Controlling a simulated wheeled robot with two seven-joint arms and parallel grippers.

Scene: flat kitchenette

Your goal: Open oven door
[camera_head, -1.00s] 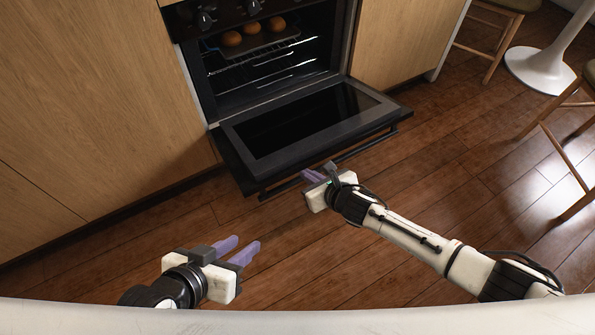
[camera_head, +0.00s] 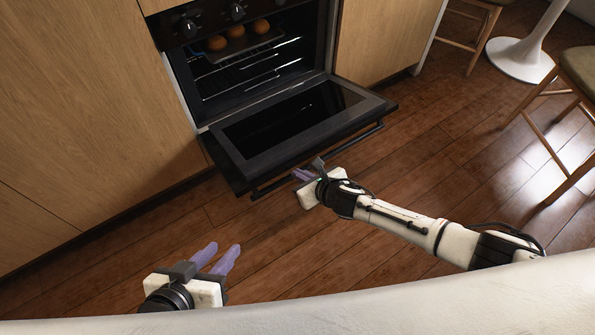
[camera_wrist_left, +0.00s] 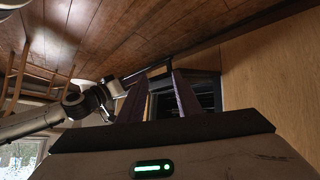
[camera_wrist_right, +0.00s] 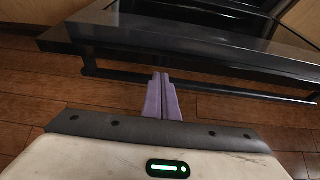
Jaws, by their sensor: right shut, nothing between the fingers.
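The oven door (camera_head: 242,163) is folded down to about level, with its dark window facing up and the oven cavity (camera_head: 250,70) exposed. Its handle bar (camera_head: 335,157) runs along the outer edge; it also shows in the right wrist view (camera_wrist_right: 225,87). My right gripper (camera_head: 301,175) is shut and empty just outside the handle. In the right wrist view its fingertips (camera_wrist_right: 161,76) overlap the bar; I cannot tell whether they touch. My left gripper (camera_head: 222,251) is open and empty, low over the floor and away from the door. Its parted fingers show in the left wrist view (camera_wrist_left: 156,88).
Several brown round items (camera_head: 236,31) sit on an upper rack inside the oven. Wooden cabinets (camera_head: 90,110) flank it. A stool (camera_head: 570,90) and a white pedestal (camera_head: 520,60) stand at the right. The wooden floor (camera_head: 420,185) before the door is clear.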

